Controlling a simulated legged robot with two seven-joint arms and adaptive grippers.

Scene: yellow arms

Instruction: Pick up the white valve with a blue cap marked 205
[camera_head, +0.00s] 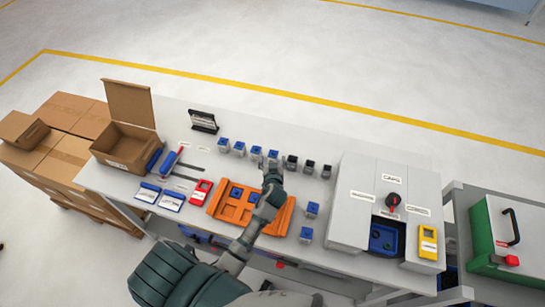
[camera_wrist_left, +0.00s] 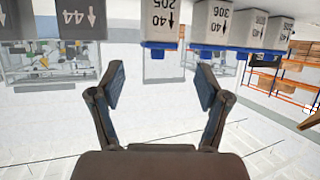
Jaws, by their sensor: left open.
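The white valve with a blue cap marked 205 (camera_wrist_left: 160,20) shows upside down at the top of the left wrist view, its lower label and blue cap visible. In the head view it appears to be the blue-capped valve (camera_head: 273,154) at the right end of the blue ones, beside the black-capped ones. My left gripper (camera_head: 272,169) is at the near side of this valve. In the left wrist view its two fingers (camera_wrist_left: 160,88) are spread, with nothing between them, and the valve is in line with the gap, apart from the fingers. My right gripper is not in view.
A dark valve marked 44 (camera_wrist_left: 77,18) and a white valve marked 306 (camera_wrist_left: 212,22) flank it closely. An orange tray (camera_head: 280,217) lies under my left forearm. A grey box panel (camera_head: 350,205) stands right; an open cardboard box (camera_head: 125,147) stands left.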

